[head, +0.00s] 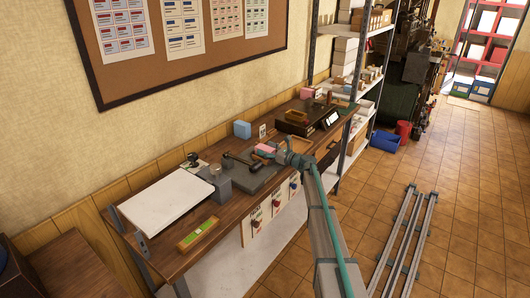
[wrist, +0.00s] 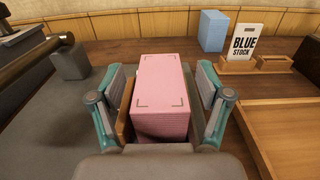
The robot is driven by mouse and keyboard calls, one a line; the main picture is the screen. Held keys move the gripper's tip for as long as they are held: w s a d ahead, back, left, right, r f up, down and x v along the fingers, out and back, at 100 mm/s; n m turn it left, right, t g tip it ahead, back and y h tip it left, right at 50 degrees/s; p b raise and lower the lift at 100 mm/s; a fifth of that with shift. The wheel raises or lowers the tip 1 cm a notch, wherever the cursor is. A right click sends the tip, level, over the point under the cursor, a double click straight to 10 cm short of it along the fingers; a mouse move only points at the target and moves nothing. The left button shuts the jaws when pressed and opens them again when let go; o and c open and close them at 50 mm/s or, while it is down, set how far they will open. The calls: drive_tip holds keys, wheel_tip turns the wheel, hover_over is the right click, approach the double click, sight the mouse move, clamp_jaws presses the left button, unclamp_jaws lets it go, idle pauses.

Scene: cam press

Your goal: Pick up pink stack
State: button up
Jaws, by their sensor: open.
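The pink stack (wrist: 160,90) is a block of pink sheets with dark corner marks on its top. In the wrist view it stands upright between the two fingers of my gripper (wrist: 162,100). The fingers are open, one on each side, with a gap to the stack. The stack's lower part is partly hidden by my gripper. In the head view the pink stack (head: 265,149) shows small on the bench, close by my gripper (head: 275,154).
A blue stack (wrist: 213,31) stands behind, beside a "BLUE STOCK" card (wrist: 244,42) in a wooden holder. A wooden tray (wrist: 275,112) lies to the right. A dark lever bar (wrist: 38,60) and grey block (wrist: 70,62) are at left. A white board (head: 168,208) lies on the bench.

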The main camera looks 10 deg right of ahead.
clamp_jaws()
idle(0.4)
